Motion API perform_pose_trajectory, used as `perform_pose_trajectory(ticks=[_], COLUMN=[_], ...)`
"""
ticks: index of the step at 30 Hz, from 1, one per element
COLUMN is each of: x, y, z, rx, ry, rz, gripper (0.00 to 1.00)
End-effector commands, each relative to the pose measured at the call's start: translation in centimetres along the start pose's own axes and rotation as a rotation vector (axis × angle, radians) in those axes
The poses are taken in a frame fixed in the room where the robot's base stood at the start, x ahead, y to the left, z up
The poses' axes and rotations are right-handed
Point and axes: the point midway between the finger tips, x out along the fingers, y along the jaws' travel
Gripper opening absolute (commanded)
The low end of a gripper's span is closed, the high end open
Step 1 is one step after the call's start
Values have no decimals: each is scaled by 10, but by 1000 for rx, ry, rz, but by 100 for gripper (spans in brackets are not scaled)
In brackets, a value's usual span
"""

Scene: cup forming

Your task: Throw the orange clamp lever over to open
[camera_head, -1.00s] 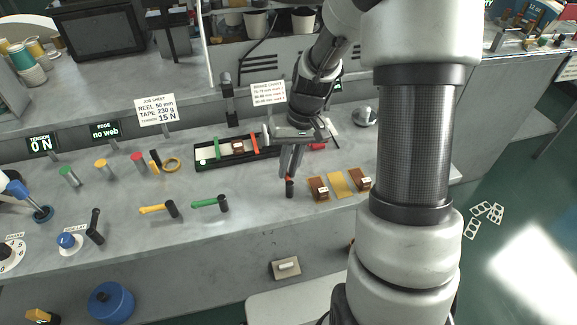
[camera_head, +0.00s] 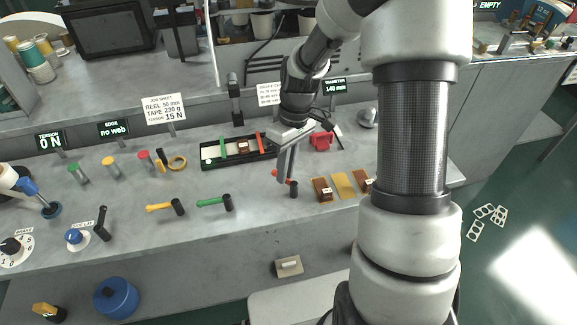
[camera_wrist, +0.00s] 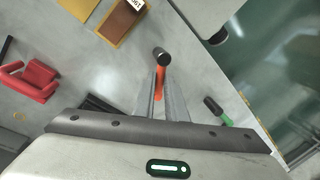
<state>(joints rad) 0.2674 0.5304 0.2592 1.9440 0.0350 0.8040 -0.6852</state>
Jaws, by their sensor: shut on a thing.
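The orange clamp lever (camera_head: 283,178) is on the bench, its handle pointing up and left from its black pivot (camera_head: 294,190). In the wrist view the orange handle (camera_wrist: 160,82) runs between my two fingers, with the black end (camera_wrist: 161,56) beyond the tips. My gripper (camera_head: 286,178) points down and is shut on the handle; it also shows in the wrist view (camera_wrist: 161,92). The fingers partly hide the handle.
A green lever (camera_head: 210,202) and a yellow lever (camera_head: 160,207) are to the left. Brown blocks (camera_head: 322,190) with a tan strip (camera_head: 344,186) lie close on the right. A red object (camera_head: 321,141) and a black tray (camera_head: 212,164) are behind.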

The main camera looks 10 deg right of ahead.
Motion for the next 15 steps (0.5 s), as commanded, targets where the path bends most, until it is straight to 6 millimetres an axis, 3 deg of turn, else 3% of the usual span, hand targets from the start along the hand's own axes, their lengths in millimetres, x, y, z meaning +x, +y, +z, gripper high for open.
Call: perform_pose_trajectory(ticks=[15], x=[1], y=[-17], z=[1], rx=[-483], ry=[-96], rz=[0], gripper=[0])
